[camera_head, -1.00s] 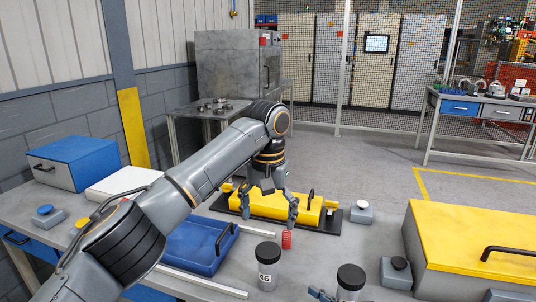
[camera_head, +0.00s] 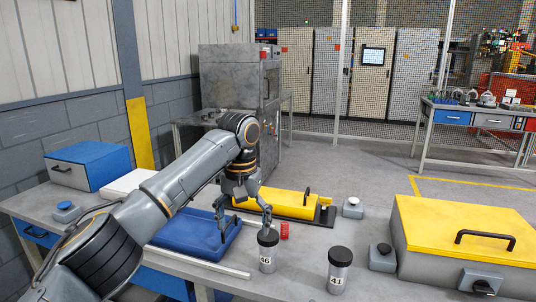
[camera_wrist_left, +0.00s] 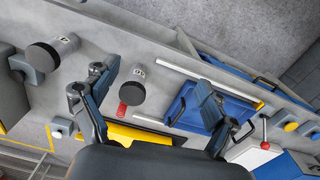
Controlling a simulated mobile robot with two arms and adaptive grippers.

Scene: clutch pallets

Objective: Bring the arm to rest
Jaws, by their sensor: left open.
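My left arm comes in from the left and bends down at the wrist. My left gripper (camera_head: 245,226) is open, with nothing between its fingers. It hangs over the bench between the blue tray (camera_head: 180,236) and the black-lidded container marked 46 (camera_head: 267,256). One finger overlaps the tray in the head view; the other shows just above the container's lid. In the left wrist view the two spread fingers (camera_wrist_left: 150,95) frame container 46 (camera_wrist_left: 134,90) and part of the blue tray (camera_wrist_left: 184,112). My right gripper is not in view.
A yellow block (camera_head: 280,204) lies on a dark base behind the gripper, with a red item (camera_head: 284,231) in front. Container 41 (camera_head: 340,272) stands front right. A yellow-lidded box (camera_head: 470,232) fills the right; a blue box (camera_head: 88,165) stands at left. A light bar (camera_head: 200,262) lies in front of the tray.

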